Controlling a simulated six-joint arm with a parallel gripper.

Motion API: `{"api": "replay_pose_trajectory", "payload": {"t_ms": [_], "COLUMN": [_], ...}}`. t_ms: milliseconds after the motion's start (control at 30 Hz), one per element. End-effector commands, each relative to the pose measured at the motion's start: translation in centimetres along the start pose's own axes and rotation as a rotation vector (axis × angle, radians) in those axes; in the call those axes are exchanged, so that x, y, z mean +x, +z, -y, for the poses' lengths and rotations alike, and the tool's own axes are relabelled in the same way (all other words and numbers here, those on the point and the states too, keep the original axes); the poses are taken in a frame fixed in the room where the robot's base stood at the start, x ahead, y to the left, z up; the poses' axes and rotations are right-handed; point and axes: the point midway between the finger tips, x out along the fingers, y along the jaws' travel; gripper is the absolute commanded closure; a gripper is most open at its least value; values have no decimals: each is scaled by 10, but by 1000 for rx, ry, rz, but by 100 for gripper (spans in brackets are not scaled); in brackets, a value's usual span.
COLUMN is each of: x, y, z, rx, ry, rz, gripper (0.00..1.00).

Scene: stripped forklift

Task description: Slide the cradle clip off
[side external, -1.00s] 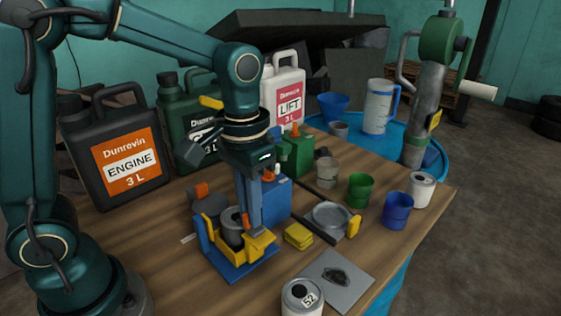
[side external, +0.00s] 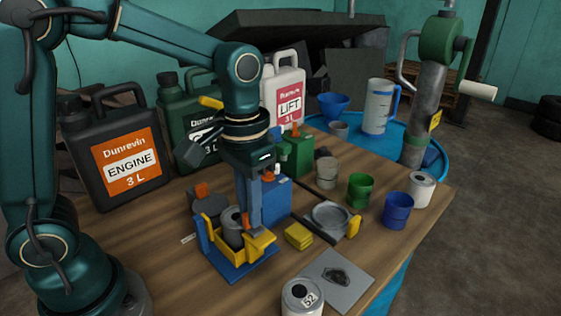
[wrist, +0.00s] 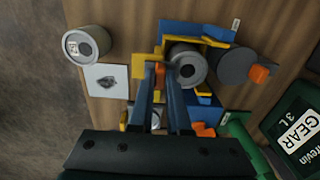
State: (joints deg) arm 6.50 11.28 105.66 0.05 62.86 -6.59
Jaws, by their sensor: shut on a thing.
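A yellow cradle (side external: 229,250) stands on a blue base (side external: 245,272) at the front of the bench and holds a grey cylinder (side external: 232,226). In the wrist view the cylinder (wrist: 187,68) sits just right of my fingertips. My gripper (side external: 253,230) points down at the cradle's right end. Its fingers (wrist: 160,76) are shut on a small orange part (wrist: 160,69), which I take to be the cradle clip (side external: 246,222). The clip is still at the cradle's edge. The fingers hide much of it, and I cannot tell how it meets the cradle.
A blue can (side external: 276,200) stands close behind my gripper. Yellow blocks (side external: 299,236) lie right of the cradle. A grey plate (side external: 338,278) and a can marked 52 (side external: 302,297) are in front. Large jugs (side external: 118,158) stand at the back left.

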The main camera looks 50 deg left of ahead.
Motion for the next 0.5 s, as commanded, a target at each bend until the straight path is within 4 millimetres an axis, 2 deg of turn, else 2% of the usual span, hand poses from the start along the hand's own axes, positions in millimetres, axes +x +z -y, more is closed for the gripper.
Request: {"api": "replay_pose_trajectory", "payload": {"t_ms": [300, 500], "x": [0, 0], "y": [0, 0], "z": [-22, -24], "rx": [6, 0], "ry": [1, 1], "rz": [3, 2], "gripper": [100, 100]}}
